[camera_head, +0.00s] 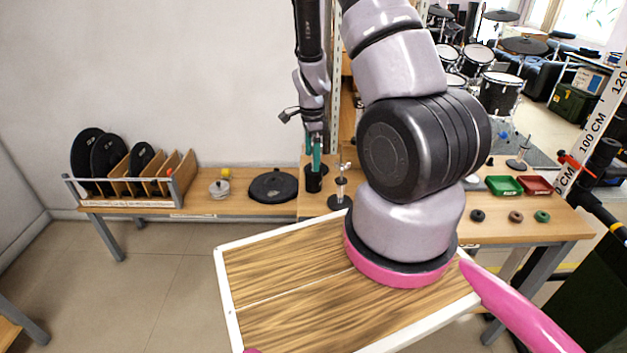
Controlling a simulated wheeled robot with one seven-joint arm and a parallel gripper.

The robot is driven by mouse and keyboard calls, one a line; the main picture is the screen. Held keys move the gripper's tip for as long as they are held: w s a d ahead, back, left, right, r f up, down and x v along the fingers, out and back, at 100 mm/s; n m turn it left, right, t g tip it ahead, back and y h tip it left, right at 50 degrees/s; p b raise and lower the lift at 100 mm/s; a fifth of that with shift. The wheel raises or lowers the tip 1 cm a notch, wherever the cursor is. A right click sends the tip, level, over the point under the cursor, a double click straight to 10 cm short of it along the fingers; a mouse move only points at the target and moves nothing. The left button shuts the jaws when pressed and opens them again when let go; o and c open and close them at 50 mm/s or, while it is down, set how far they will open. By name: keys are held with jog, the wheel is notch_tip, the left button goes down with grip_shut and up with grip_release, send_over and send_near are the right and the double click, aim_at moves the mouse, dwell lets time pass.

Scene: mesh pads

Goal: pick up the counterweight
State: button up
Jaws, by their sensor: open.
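My gripper (316,158) hangs pointing down over the far bench, with thin teal fingers. It is open. A short black cylinder (313,183) stands upright on the bench directly below the fingertips, in line with them. It may be the counterweight, but I cannot tell for certain. The fingertips look close to its top; whether they touch or surround it is too small to tell. The large joint of my own arm hides the middle of the bench to the right.
On the bench (185,205) are a rack (135,200) of black discs, a grey round piece (219,189), a black pad (273,186) and a black-based stand (340,201). Green (504,186) and red (537,186) trays sit at right. A white-rimmed wooden board (222,283) lies nearer.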

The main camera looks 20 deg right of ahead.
aim_at(312, 168)
notch_tip(312, 168, down, 4)
jog(key=shift+f, duration=0.15)
jog(key=f, duration=0.5)
jog(key=shift+w+d, duration=0.15)
jog(key=shift+d, duration=0.1)
grip_shut()
